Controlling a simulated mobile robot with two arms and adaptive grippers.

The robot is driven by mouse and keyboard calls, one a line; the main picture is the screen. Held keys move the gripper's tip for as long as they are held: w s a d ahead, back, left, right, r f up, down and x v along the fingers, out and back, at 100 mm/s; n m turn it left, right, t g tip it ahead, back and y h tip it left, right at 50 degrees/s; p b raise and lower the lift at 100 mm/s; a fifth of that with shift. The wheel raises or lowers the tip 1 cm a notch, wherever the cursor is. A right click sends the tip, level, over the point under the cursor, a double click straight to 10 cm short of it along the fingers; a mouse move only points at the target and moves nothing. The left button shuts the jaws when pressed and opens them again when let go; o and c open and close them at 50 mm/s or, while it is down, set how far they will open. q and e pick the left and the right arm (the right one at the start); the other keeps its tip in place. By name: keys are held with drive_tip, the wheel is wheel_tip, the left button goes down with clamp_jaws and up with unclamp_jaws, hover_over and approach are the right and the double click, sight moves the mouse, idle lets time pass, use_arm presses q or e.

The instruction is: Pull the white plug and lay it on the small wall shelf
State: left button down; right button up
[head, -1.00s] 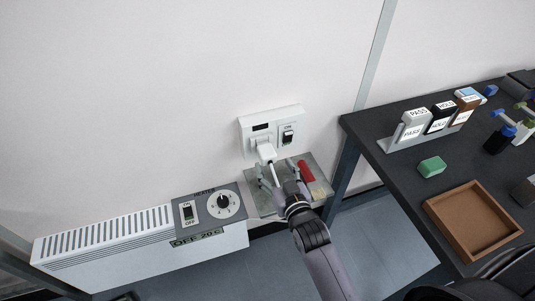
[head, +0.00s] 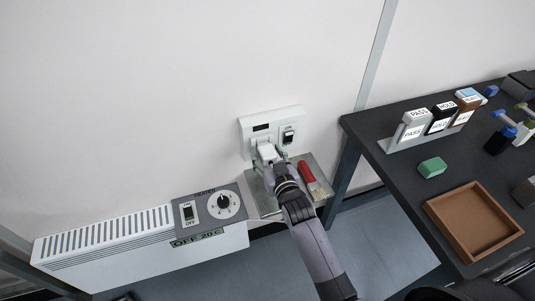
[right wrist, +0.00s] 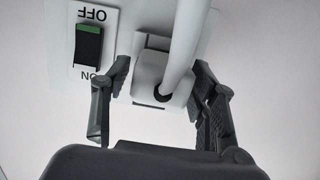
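The white plug (head: 266,154) sits in the white wall socket (head: 258,118), with its white cord coming out of its face. My right gripper (head: 265,160) is at the plug. In the right wrist view my right gripper (right wrist: 160,85) is open, with one finger on each side of the plug (right wrist: 160,82); narrow gaps seem to show and no firm grip is visible. The small grey wall shelf (head: 257,199) is just below the socket, partly hidden by my right arm. My left gripper is not in view.
A red-handled brush (head: 308,174) lies on the right part of the shelf. A wall switch (head: 288,136) is right of the plug. A heater (head: 105,246) with a control panel stands at lower left. A dark table (head: 390,177) with a brown tray (head: 432,209) is at right.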

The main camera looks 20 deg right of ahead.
drive_tip(key=c, duration=1.1)
